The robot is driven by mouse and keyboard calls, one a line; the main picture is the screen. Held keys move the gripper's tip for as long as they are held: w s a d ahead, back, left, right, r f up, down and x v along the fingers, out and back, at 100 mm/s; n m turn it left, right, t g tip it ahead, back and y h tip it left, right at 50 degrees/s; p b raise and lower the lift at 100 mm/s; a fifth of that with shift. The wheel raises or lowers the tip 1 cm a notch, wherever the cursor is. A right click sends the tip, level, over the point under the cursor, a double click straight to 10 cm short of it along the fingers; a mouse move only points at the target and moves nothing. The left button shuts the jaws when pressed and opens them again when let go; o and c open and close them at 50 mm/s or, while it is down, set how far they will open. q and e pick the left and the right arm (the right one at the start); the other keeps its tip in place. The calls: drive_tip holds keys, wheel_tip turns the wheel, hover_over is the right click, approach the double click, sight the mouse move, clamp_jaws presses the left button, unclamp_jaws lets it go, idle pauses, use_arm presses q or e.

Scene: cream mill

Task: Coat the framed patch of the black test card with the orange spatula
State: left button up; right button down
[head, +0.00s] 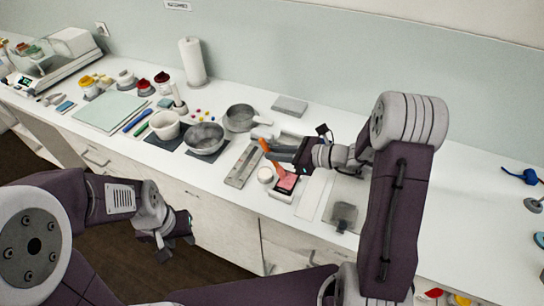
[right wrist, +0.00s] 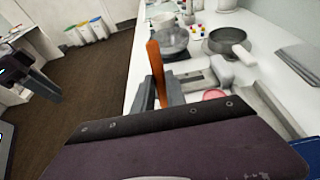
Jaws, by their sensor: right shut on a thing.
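My right gripper (head: 291,157) is shut on the orange spatula (head: 266,147), whose orange end sticks up and to the left. The spatula also shows upright between the fingers in the right wrist view (right wrist: 155,68). The black test card (head: 276,188) lies just below the gripper on a white stand. A pink layer (head: 287,182) covers much of its face, with black edges showing. I cannot tell whether the spatula's lower end touches the card. My left gripper (head: 177,243) is empty, fingers apart, in front of the counter and low.
A small white jar (head: 265,174) stands beside the card. A grey metal rail-like plate (head: 243,166) lies to its left. Steel bowl (head: 205,138), pan (head: 240,117) and white tub (head: 164,124) stand further left. A white strip (head: 312,196) lies right of the card.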

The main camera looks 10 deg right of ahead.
use_arm(q)
drive_tip(key=shift+f+b, duration=0.4)
use_arm(e)
drive_tip(key=shift+f, duration=0.45)
use_arm(q)
drive_tip(key=shift+s+a+r+p, duration=0.35)
drive_tip(key=shift+s+a+r, duration=0.05)
drive_tip(key=shift+s+a, duration=0.1)
use_arm(e)
drive_tip(key=shift+w+d+r, duration=0.2)
drive_tip(key=shift+w+d, duration=0.05)
drive_tip(key=shift+w, duration=0.15)
drive_tip(key=shift+w+d+r, duration=0.2)
drive_tip(key=shift+w, duration=0.2)
